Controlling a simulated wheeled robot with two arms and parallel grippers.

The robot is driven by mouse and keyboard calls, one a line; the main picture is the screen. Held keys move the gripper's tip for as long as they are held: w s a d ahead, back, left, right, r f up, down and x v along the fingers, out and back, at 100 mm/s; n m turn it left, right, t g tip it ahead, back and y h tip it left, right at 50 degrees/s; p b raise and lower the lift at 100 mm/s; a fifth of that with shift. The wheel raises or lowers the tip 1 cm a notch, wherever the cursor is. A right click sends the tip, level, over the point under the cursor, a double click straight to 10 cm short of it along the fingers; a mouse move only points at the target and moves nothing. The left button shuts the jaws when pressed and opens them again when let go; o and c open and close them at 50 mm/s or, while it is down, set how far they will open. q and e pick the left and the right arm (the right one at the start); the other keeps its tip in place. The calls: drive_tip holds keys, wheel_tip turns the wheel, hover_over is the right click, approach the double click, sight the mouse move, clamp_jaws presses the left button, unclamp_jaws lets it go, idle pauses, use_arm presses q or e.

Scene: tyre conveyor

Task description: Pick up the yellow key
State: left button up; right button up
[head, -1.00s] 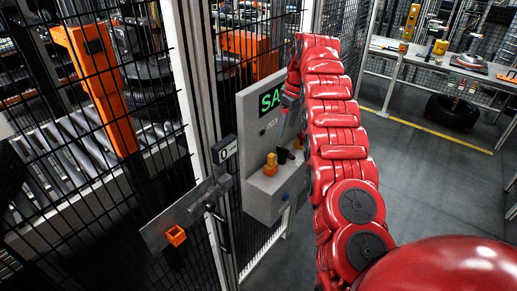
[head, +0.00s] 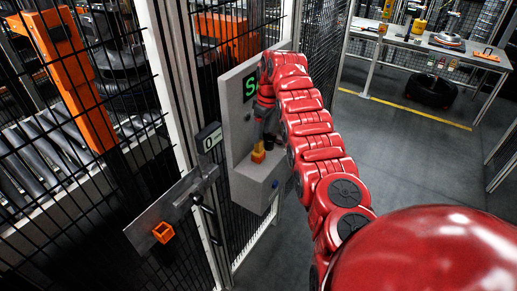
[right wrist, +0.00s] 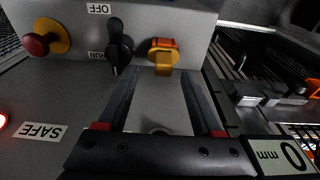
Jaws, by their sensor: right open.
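The yellow key (head: 258,152) stands on the ledge of the grey control box (head: 250,186) in the head view. In the right wrist view the yellow key (right wrist: 161,55), with an orange part, lies just past the fingertips and roughly between them. My right gripper (head: 265,134) is close above the key in the head view, partly covered by my red arm. In the right wrist view the right gripper (right wrist: 162,78) is open, with a finger on either side and nothing held. My left gripper is not in view.
A black selector switch (right wrist: 119,45) stands close beside the key, and a red button (right wrist: 40,42) sits farther left in the right wrist view. A mesh fence (head: 110,200) and a latch plate (head: 165,212) flank the box. A workbench (head: 440,45) stands at the back right.

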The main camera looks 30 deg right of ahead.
sight(258, 150)
drive_tip(key=shift+w+a+f+p, duration=0.15)
drive_tip(key=shift+f+p, duration=0.5)
drive_tip(key=f+p, duration=0.2)
drive_tip(key=f, duration=0.1)
drive_tip(key=shift+w+a+f, duration=0.1)
drive_tip(key=shift+a, duration=0.25)
drive_tip(key=shift+w+f, duration=0.1)
drive_tip(key=shift+f, duration=0.35)
clamp_jaws()
